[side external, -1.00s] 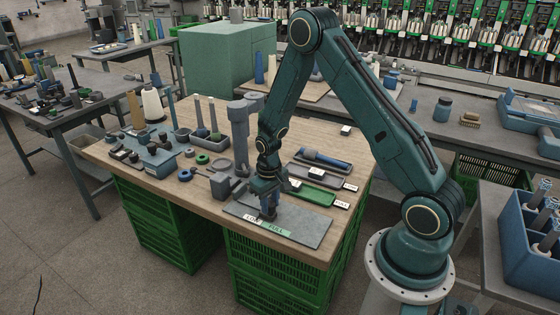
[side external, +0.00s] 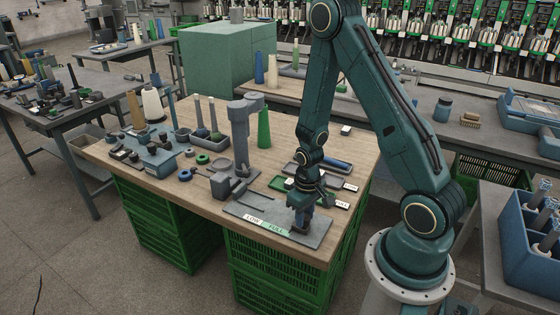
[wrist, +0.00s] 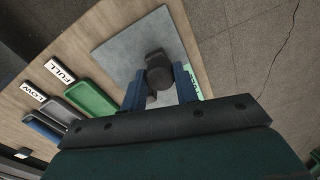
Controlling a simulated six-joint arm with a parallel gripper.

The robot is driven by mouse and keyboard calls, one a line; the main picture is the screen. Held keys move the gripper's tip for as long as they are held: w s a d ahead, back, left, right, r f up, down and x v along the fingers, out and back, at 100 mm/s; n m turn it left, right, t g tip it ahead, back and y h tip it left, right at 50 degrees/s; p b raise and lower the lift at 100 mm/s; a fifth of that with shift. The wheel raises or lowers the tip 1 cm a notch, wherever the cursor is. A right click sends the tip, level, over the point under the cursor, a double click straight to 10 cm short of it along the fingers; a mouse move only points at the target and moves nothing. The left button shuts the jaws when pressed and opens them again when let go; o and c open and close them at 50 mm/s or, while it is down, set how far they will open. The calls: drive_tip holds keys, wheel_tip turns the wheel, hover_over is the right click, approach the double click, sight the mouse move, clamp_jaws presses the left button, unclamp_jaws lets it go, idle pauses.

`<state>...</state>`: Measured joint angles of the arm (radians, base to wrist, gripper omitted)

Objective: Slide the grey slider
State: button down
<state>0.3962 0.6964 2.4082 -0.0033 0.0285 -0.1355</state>
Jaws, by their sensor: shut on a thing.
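The grey slider (wrist: 158,68) is a dark grey, round-topped block, seen in the wrist view between the blue fingers of my gripper (wrist: 162,90). My gripper is shut on it, low over the flat grey plate (wrist: 118,50). In the side view my gripper (side external: 300,226) is at the right part of the plate (side external: 255,209), and its fingers hide most of the slider. A white LOW label (side external: 253,219) and a green FULL label (side external: 275,229) lie along the plate's front edge, left of my gripper.
Shallow trays, including a green tray (wrist: 90,99), lie behind my gripper. The table's front right edge is close to the plate.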

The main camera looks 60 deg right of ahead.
drive_tip(key=shift+s, duration=0.3)
drive_tip(key=c, duration=1.1)
unclamp_jaws()
drive_tip(key=shift+o, duration=0.2)
drive_tip(key=shift+w+r, duration=0.1)
drive_tip(key=shift+r, duration=0.1)
drive_tip(key=shift+r, duration=0.75)
wheel_tip(320, 180, up, 12)
